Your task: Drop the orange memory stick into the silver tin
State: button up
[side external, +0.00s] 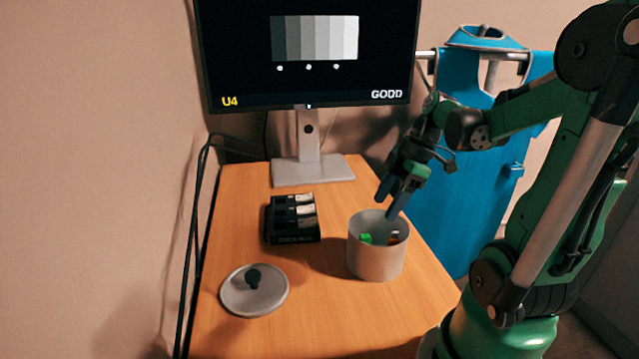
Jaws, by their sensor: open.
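The silver tin (375,262) stands open and upright on the right part of the wooden table. Inside it I see a green item (366,238) at the left and a small orange-brown item (393,237) at the right. The orange-brown one looks like the orange memory stick, but it is small and partly hidden by the tin's wall.
A grey lid (270,292) with a black knob lies at the front left. A black holder (291,238) with white and dark pieces is left of the tin. A monitor (308,55) stands behind; a blue apron (450,190) hangs at the right. The table front is clear.

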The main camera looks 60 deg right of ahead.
jog(key=w+a+r+m+t+h, duration=0.1)
jog(key=w+a+m+t, duration=0.1)
jog(key=a, duration=0.5)
jog(key=w+a+r+m+t+h, duration=0.1)
jog(key=w+a+m+t+h, duration=0.1)
jog(key=w+a+m, duration=0.2)
jog(key=a+m, duration=0.3)
jog(key=a, duration=0.1)
jog(key=shift+a+r, duration=0.15)
jog(key=shift+a, duration=0.15)
